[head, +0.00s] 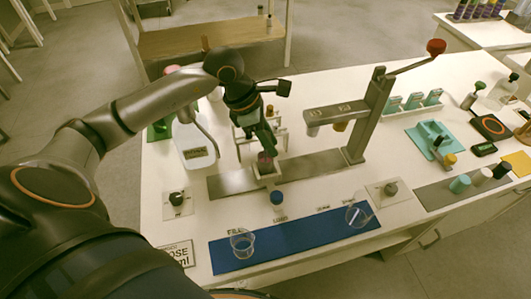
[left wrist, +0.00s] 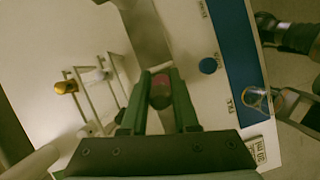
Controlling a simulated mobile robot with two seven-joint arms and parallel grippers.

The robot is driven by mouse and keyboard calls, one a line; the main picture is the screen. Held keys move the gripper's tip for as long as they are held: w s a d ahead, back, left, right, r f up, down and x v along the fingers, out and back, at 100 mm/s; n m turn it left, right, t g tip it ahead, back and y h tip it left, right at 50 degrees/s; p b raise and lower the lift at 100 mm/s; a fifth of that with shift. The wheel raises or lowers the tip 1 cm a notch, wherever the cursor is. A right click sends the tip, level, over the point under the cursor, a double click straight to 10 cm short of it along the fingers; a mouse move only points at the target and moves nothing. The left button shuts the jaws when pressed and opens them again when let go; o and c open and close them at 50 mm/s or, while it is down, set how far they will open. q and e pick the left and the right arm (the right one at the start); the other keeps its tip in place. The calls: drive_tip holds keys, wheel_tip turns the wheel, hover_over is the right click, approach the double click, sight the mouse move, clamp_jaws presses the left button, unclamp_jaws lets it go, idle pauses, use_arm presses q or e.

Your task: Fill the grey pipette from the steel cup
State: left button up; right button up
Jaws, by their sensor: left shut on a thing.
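My left gripper (head: 266,150), with green fingers, points down over the steel base of the press stand. Its fingers (left wrist: 160,88) are shut on a small dark red capped thing (left wrist: 161,92), which also shows in the head view (head: 264,158). That thing is upright in or just above a small pale square holder (head: 266,172); I cannot tell which. I cannot make out a grey pipette or a steel cup for certain.
A steel press stand (head: 364,120) with a red-knobbed lever rises to the right. A white jug (head: 196,150) stands left of the gripper.

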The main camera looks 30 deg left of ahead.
idle(0.6)
use_arm(q)
wheel_tip(320, 180, up, 8)
drive_tip(key=p, duration=0.5)
drive_tip(key=shift+f, duration=0.1)
idle(0.3)
